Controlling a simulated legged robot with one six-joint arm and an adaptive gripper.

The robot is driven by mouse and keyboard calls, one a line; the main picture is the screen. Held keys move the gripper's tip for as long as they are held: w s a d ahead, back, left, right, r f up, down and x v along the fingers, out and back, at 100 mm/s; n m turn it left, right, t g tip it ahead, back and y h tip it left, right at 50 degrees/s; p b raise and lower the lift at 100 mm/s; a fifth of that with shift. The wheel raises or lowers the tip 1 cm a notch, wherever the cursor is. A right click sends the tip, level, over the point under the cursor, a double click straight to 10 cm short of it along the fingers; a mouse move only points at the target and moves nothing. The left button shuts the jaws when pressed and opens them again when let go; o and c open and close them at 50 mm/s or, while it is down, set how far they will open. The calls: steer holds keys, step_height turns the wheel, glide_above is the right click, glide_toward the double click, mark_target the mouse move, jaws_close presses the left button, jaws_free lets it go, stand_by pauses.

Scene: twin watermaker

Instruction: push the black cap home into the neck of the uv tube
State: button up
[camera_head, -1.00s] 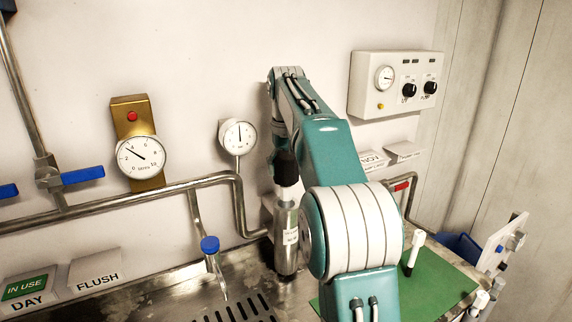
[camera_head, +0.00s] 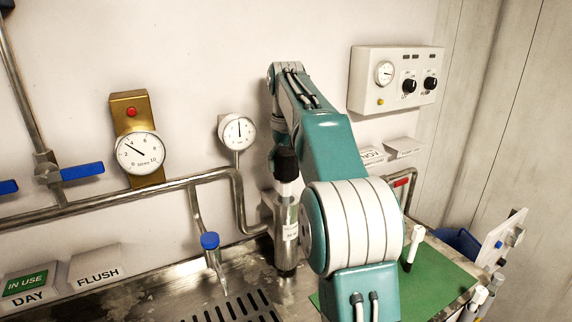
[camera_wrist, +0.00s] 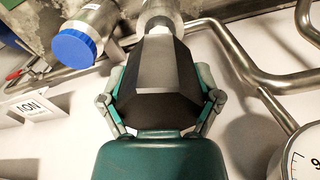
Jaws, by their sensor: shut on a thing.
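The black cap (camera_wrist: 160,72) is between my gripper's two fingers in the wrist view, and my gripper (camera_wrist: 161,95) is shut on it. Beyond the cap, the metallic neck of the uv tube (camera_wrist: 160,14) shows in line with it. In the head view the black cap (camera_head: 286,163) is at the top of the upright silver uv tube (camera_head: 286,252), which has a pale label. The cap looks lined up with the neck, but how deep it sits cannot be told. In the head view my arm hides part of the tube's right side.
A steel pipe (camera_head: 100,203) and a round gauge (camera_head: 239,132) are on the wall close left of the tube. A green mat (camera_head: 440,275) with a white marker-like object (camera_head: 413,245) lies to the right.

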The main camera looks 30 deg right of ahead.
mark_target(286, 151)
steer(key=shift+f, duration=3.25)
steer(key=o, duration=0.7)
steer(key=shift+o, duration=0.2)
step_height(286, 151, up, 12)
steer(key=shift+f, duration=0.1)
stand_by(0.4)
stand_by(0.6)
